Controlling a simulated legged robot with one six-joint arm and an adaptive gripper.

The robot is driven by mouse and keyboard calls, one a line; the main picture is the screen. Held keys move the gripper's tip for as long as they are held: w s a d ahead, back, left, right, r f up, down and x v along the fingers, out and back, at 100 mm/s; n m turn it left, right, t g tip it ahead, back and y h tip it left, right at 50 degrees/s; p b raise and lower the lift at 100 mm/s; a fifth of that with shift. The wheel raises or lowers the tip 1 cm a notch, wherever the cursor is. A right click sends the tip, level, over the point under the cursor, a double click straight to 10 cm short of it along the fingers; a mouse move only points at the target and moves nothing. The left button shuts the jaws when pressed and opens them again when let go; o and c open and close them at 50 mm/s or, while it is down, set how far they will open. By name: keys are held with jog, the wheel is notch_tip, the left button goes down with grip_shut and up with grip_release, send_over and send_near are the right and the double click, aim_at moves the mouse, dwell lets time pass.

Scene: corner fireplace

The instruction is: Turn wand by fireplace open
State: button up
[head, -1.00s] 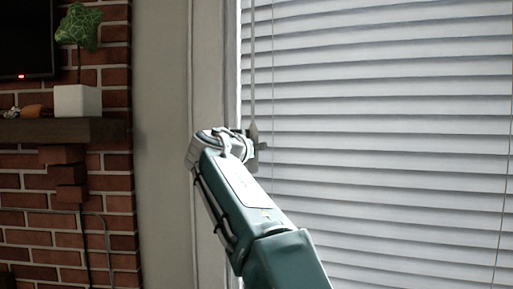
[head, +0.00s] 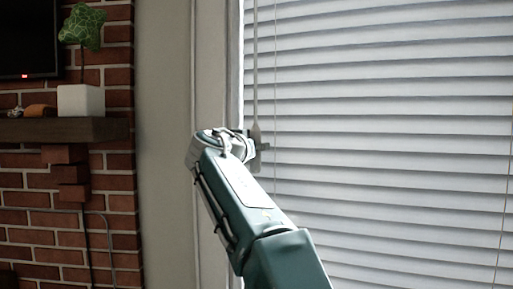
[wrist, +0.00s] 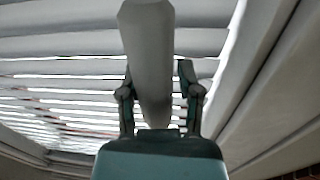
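The wand (head: 256,75) is a thin pale rod hanging upright along the left side of the blinds (head: 390,120) in the head view. My gripper (head: 259,147) is at its lower end. In the wrist view the wand (wrist: 150,50) is a thick grey-white rod that runs down between the two fingers of my gripper (wrist: 157,78). The fingers stand on either side of it, with narrow gaps showing. The gripper is open around the wand. The wand's lowest tip is hidden behind the gripper body in the wrist view. The slats show bright gaps there.
The window frame (head: 233,70) stands just left of the wand. Further left are a grey wall (head: 165,150) and the brick fireplace (head: 60,240). A dark mantel (head: 60,130) bears a potted plant (head: 80,98). Thin blind cords hang in front of the slats.

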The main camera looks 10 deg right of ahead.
jog(key=v, duration=1.2)
jog(key=o, duration=0.4)
jog(key=shift+w+f, duration=0.1)
jog(key=shift+c, duration=0.2)
notch_tip(320, 180, down, 5)
jog(key=t+h, duration=0.2)
jog(key=t, duration=0.2)
jog(key=x, duration=1.1)
jog(key=shift+d+f, duration=0.2)
jog(key=shift+d, duration=0.2)
grip_shut()
